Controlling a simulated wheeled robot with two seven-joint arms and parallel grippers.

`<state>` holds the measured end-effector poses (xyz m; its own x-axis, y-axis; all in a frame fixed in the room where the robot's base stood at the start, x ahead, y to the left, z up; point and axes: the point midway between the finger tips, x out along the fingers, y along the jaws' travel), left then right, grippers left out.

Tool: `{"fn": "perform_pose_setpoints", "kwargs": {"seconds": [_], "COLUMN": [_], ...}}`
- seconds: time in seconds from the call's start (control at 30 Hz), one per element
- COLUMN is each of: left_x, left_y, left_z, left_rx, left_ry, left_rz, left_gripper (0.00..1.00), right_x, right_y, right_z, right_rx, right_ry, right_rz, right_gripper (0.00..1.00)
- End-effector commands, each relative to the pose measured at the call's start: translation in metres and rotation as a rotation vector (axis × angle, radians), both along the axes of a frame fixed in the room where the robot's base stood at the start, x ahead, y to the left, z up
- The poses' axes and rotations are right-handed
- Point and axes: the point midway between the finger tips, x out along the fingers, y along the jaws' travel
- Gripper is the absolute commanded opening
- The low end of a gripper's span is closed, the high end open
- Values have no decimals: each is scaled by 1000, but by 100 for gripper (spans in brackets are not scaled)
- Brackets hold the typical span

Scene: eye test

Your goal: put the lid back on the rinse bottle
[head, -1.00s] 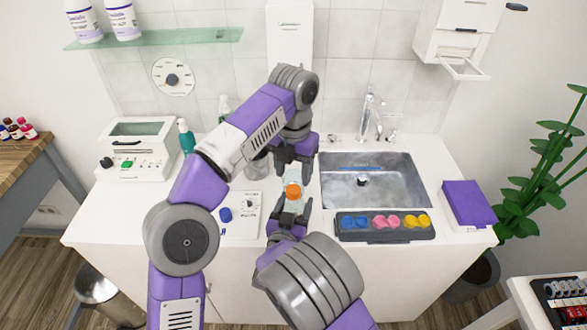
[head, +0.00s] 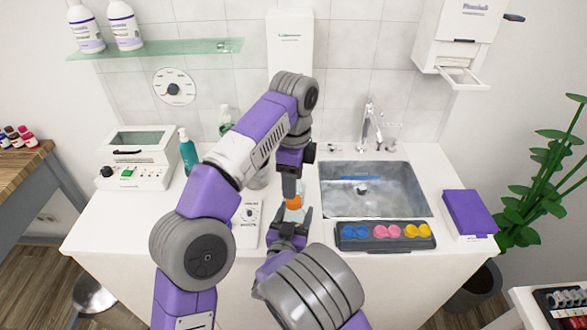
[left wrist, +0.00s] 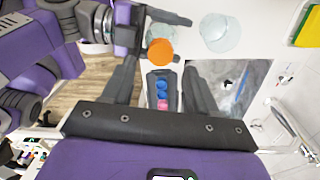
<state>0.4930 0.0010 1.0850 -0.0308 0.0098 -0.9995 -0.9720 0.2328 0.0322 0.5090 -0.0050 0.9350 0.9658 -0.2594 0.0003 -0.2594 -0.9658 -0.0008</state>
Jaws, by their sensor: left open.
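The orange lid (head: 293,202) shows at the top of a small pale, clear bottle (head: 298,215) on the white counter, left of the sink. Whether it is seated there is hidden. My left gripper (head: 291,190) points down just above the lid, overlapping its upper edge. In the left wrist view the lid (left wrist: 160,53) lies just beyond my open, empty fingers, and the clear bottle (left wrist: 160,31) shows partly behind it. My right gripper (head: 290,224) comes from the front, its fingertips by the bottle's lower part; whether they grip it is unclear.
The sink (head: 375,190) lies right of the bottle. A dark tray with coloured pots (head: 385,235) stands in front of it. A clear round vessel (left wrist: 220,32) stands near the bottle. A purple box (head: 470,212) sits far right.

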Motion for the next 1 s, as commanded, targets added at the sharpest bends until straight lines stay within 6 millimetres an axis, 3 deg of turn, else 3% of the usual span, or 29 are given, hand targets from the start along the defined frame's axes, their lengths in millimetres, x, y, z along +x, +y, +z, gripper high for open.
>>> {"fn": "perform_pose_setpoints", "kwargs": {"seconds": [1.0], "left_x": [-1], "left_y": [-1], "left_z": [20], "left_rx": [41], "left_ry": [-26], "left_rz": [2079], "left_gripper": [58], "right_x": [0], "right_y": [0], "right_z": [0], "right_rx": [0], "right_ry": [-1], "right_rz": [0], "right_gripper": [0]}}
